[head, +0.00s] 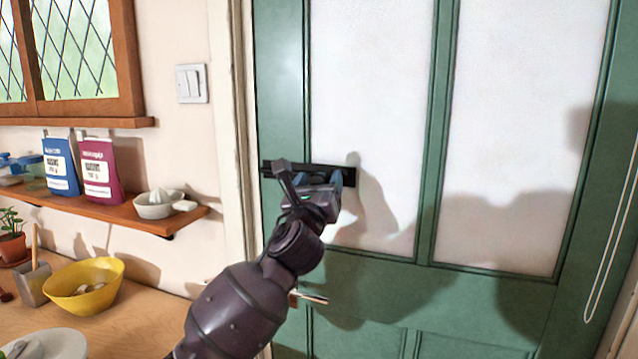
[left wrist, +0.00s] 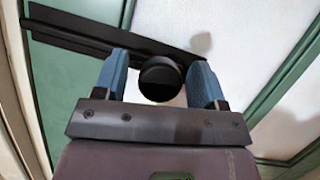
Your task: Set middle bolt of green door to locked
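The green door (head: 440,130) has frosted white panes. Its middle bolt (head: 347,172) is a black horizontal bar at the door's left side, and the bar shows in the left wrist view (left wrist: 80,28). The bolt's round black knob (left wrist: 160,78) sticks out towards the wrist camera. My left gripper (head: 318,177) is at the bolt, with its two blue fingers apart on either side of the knob. Narrow gaps seem to show beside the knob, so the fingers are around it, not clearly clamped. Whether the bar's left end sits in a keeper is unclear. My right gripper is out of view.
A door handle (head: 310,298) sits below the bolt, partly behind my left arm. A wooden shelf (head: 120,208) with packets and a white juicer (head: 157,204) is on the left wall. Below it, a counter holds a yellow bowl (head: 84,287). A cord (head: 608,240) hangs at right.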

